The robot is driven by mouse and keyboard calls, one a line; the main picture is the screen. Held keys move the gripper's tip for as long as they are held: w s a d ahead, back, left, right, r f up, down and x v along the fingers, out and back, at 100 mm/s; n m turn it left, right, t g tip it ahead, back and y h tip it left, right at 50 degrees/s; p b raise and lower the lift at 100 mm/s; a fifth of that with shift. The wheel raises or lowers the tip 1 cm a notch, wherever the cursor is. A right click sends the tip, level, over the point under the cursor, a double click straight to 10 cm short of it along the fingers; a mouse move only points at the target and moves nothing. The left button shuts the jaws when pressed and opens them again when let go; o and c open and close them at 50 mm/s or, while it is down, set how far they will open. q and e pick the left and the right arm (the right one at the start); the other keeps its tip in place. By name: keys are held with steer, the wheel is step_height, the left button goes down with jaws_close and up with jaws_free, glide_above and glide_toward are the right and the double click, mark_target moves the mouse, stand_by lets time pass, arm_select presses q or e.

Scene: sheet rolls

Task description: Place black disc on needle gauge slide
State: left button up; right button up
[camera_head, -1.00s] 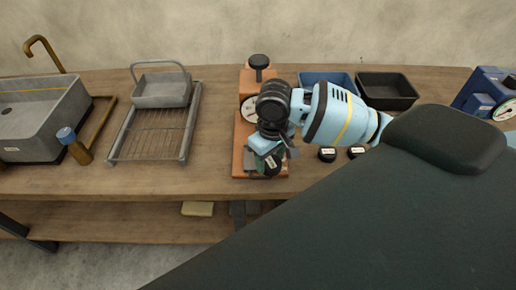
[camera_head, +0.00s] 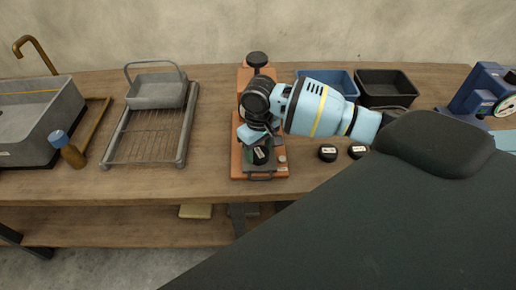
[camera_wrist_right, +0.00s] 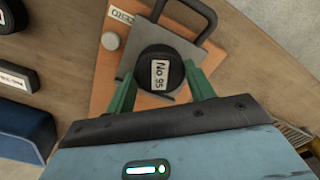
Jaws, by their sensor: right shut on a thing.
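The needle gauge (camera_head: 238,160) is an orange-brown base with a grey slide plate and a handle at its front edge. In the right wrist view its orange base (camera_wrist_right: 106,88), grey slide (camera_wrist_right: 128,62) and dark handle (camera_wrist_right: 212,17) show. My left gripper is not in view.
Two more black discs (camera_head: 327,153) (camera_head: 357,151) lie right of the gauge. A blue bin (camera_head: 345,82) and a black bin (camera_head: 388,88) stand behind.

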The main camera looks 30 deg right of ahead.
mark_target(258, 152)
steer(key=shift+f, duration=0.1)
steer(key=o, duration=1)
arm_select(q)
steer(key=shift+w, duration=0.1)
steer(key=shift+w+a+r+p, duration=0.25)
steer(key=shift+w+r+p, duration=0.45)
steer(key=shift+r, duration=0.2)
arm_select(e)
steer(key=shift+r, duration=6.1)
